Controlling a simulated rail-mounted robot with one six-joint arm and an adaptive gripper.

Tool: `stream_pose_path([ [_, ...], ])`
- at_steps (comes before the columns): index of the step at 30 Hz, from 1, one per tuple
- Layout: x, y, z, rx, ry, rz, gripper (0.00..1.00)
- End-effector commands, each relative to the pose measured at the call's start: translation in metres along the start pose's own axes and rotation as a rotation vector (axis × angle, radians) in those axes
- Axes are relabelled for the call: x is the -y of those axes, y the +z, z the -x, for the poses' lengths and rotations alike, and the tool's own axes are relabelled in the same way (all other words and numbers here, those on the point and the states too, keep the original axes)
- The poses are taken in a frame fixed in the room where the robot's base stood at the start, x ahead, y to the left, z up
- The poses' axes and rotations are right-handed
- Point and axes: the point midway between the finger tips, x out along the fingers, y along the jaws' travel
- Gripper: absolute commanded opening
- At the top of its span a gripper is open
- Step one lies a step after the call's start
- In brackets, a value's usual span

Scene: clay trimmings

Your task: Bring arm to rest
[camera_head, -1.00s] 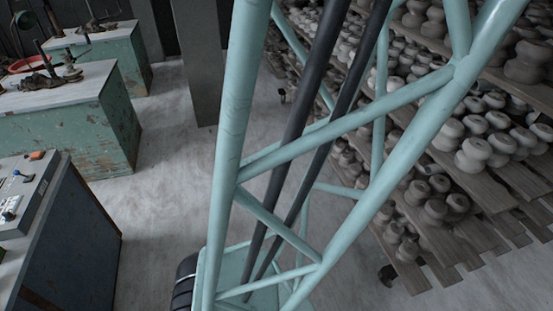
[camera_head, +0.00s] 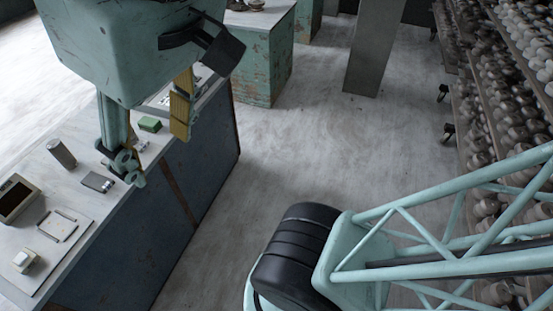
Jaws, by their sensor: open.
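My gripper (camera_head: 158,155) hangs in the upper left below its teal housing. Its two fingers, one teal and one yellow, stand apart with nothing visible between them. It appears over or in front of a long workbench (camera_head: 65,232); the exact height above the bench cannot be told. My arm's teal lattice link lies at the lower right and meets a black, rounded joint at the bottom middle.
On the bench are a dark cylinder (camera_head: 61,152), a small grey box (camera_head: 97,182), a green block (camera_head: 150,124) and a device with a dark screen (camera_head: 15,197). Pottery racks (camera_head: 500,95) line the right. A pillar (camera_head: 375,50) stands behind. The middle floor is clear.

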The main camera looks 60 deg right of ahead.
Motion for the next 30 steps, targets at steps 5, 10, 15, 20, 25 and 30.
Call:
stream_pose_path([
  [5,-0.001,0.004,-0.003,0.008,0.000,-0.004,0.47],
  [10,-0.001,0.004,-0.003,0.007,0.000,-0.003,0.47],
  [15,0.000,0.006,-0.011,0.007,0.000,-0.002,0.47],
  [20,0.000,0.011,-0.025,0.006,0.000,-0.002,0.47],
  [25,0.000,0.017,-0.044,0.005,0.000,-0.001,0.47],
  [30,0.000,0.024,-0.062,0.005,0.000,-0.001,0.47],
])
